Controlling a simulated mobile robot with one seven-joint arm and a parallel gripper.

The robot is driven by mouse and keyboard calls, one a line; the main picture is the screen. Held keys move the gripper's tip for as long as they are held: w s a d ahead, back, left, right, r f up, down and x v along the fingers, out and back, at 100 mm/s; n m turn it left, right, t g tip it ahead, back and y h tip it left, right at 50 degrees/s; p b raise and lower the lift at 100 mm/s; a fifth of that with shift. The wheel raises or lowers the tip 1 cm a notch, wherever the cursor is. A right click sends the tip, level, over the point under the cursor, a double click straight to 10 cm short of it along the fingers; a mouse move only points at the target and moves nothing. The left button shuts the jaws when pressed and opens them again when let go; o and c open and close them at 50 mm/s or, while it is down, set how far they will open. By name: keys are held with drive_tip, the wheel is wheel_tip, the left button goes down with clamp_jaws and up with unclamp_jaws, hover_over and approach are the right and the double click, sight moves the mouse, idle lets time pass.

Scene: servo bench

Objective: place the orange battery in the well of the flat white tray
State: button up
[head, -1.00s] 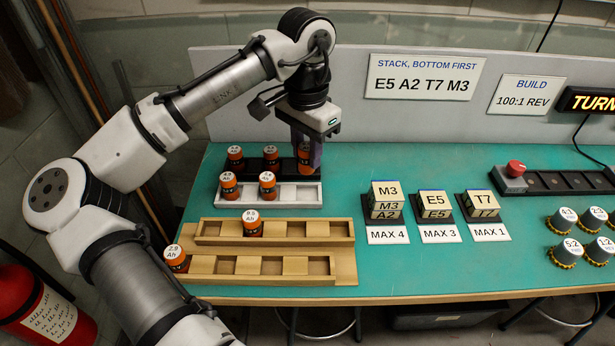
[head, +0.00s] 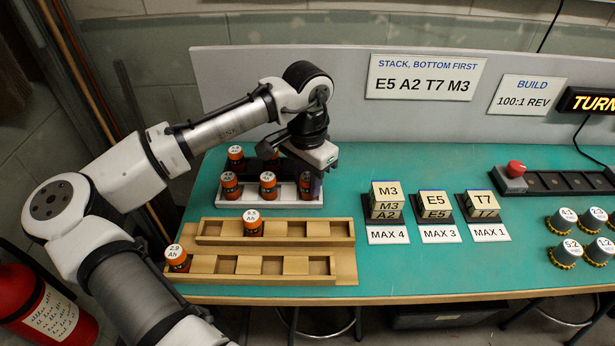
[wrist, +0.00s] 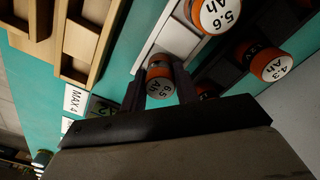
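The flat white tray (head: 285,205) lies at the back left of the bench. Batteries stand in its left well (head: 230,186) and middle well (head: 268,185). My gripper (head: 309,184) points down at the tray's right end. Its fingers are on both sides of an orange battery (head: 304,188), which the wrist view shows between the fingertips (wrist: 160,74) with a label like 6.5 Ah. The battery is at or just over the right well; I cannot tell whether it is seated. The fingers partly cover that well. The white tray also shows in the wrist view (wrist: 170,38).
A dark tray with batteries (head: 236,155) stands behind the white one, partly hidden by my arm. A wooden tray in front (head: 285,230) holds one battery; the nearest wooden tray (head: 250,278) has one at its left end. Letter blocks (head: 385,198) stand to the right.

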sight(308, 177)
drive_tip(key=o, duration=0.4)
wheel_tip(308, 177, up, 12)
drive_tip(key=shift+r+b, duration=0.15)
drive_tip(key=shift+b, duration=0.3)
drive_tip(key=shift+s, duration=0.1)
